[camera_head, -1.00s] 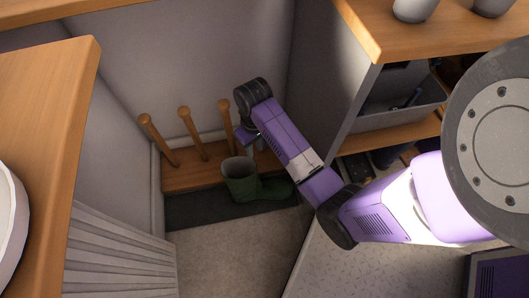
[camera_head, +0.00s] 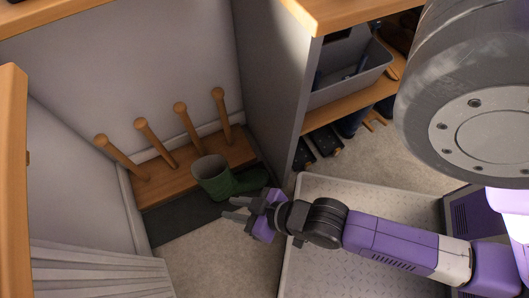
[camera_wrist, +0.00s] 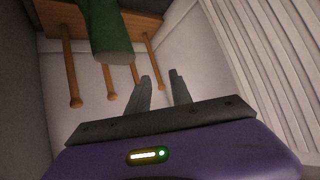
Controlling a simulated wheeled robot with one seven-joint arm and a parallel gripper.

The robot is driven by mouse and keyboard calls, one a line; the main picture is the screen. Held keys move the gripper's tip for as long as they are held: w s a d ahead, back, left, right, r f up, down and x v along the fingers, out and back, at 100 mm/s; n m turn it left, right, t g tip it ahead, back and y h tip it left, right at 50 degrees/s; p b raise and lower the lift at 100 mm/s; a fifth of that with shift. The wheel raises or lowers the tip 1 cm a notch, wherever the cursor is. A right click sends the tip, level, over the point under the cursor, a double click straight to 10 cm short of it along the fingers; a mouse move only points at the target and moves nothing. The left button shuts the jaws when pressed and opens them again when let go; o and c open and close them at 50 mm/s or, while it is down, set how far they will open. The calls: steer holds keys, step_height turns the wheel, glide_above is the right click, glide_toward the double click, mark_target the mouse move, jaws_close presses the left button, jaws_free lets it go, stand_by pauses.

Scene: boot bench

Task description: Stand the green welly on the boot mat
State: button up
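The green welly (camera_head: 225,179) stands upright on the dark boot mat (camera_head: 183,218), in front of the wooden peg rack, with its toe pointing right. In the wrist view part of the green welly (camera_wrist: 105,30) shows at the top, beyond the fingers. My gripper (camera_head: 231,208) is open and empty. It is in front of the welly, near the mat's front edge, with its fingers apart from the boot. In the wrist view a clear gap shows between the two fingertips (camera_wrist: 160,76).
The wooden boot rack (camera_head: 190,163) with several pegs runs along the back wall. A shelf unit (camera_head: 352,103) with a grey bin (camera_head: 351,77) and footwear below stands at the right. A ribbed pale panel (camera_head: 95,272) is at lower left. Carpet in front of the mat is clear.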

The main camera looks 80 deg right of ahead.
steer(key=s+d+r+n+t, duration=0.1)
steer(key=s+r+t, duration=0.1)
steer(key=r, duration=0.5)
steer(key=s+r+n+t+y, duration=0.1)
steer(key=s+r+n+t, duration=0.1)
steer(key=s+r, duration=0.3)
step_height(320, 180, up, 4)
steer(key=shift+d+f, duration=0.2)
steer(key=shift+d, duration=0.15)
steer(key=shift+r, duration=0.1)
step_height(320, 180, up, 23)
steer(key=p, duration=2.3)
steer(key=shift+f, duration=0.2)
